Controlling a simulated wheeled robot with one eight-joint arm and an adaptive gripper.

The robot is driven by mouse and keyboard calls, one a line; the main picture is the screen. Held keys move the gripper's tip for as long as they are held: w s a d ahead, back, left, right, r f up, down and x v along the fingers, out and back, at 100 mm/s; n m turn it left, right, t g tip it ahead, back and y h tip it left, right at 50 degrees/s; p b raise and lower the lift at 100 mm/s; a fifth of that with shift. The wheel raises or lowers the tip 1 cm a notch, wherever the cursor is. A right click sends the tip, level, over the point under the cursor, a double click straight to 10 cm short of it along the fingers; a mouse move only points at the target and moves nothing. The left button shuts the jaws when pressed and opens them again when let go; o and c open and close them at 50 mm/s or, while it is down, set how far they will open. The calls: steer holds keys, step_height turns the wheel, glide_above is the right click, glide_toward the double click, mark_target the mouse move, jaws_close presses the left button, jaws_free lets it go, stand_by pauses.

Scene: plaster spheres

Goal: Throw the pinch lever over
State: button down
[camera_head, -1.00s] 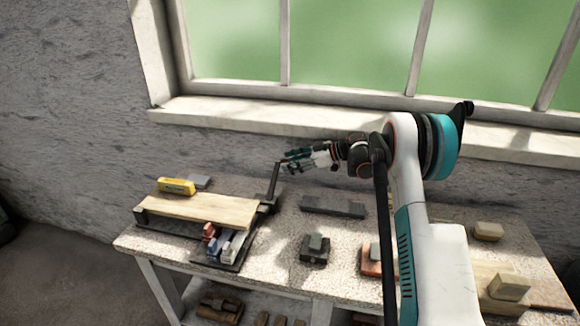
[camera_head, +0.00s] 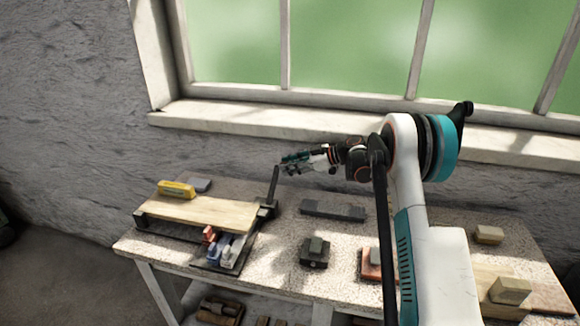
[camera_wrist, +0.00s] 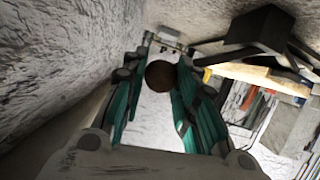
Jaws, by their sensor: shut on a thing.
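The pinch lever (camera_head: 273,185) is a dark bar standing nearly upright at the right end of a wooden board (camera_head: 195,212) on the bench. My gripper (camera_head: 282,167) is at the lever's top end, reaching in from the right. In the wrist view a round brown knob (camera_wrist: 160,74) sits between the teal fingers (camera_wrist: 168,70), and the gripper is shut on it. The exact finger contact is hard to make out. A dark bracket (camera_wrist: 262,30) shows at the upper right of the wrist view.
A yellow block (camera_head: 176,189) lies behind the board, and coloured blocks (camera_head: 220,245) sit in front of it. A long dark block (camera_head: 333,210) and a small dark block (camera_head: 314,252) lie to the right. The wall and window sill (camera_head: 240,118) are close behind my gripper.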

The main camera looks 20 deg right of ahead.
steer(key=shift+s+a+r, duration=0.15)
steer(key=shift+s+r, duration=0.1)
steer(key=shift+r, duration=0.25)
steer(key=s+a+r+n+t+h+p, duration=0.1)
steer(key=s+a+r+n+t+p, duration=0.1)
steer(key=s, duration=0.6)
steer(key=shift+a+r+n+t, duration=0.7)
steer(key=shift+a+r+n, duration=0.8)
steer(key=shift+r, duration=0.6)
steer(key=shift+d, duration=0.15)
steer(key=c, duration=1.2)
jaws_free()
steer(key=shift+s, duration=0.15)
steer(key=shift+c, duration=0.2)
steer(key=v, duration=1.2)
steer(key=shift+r, duration=0.15)
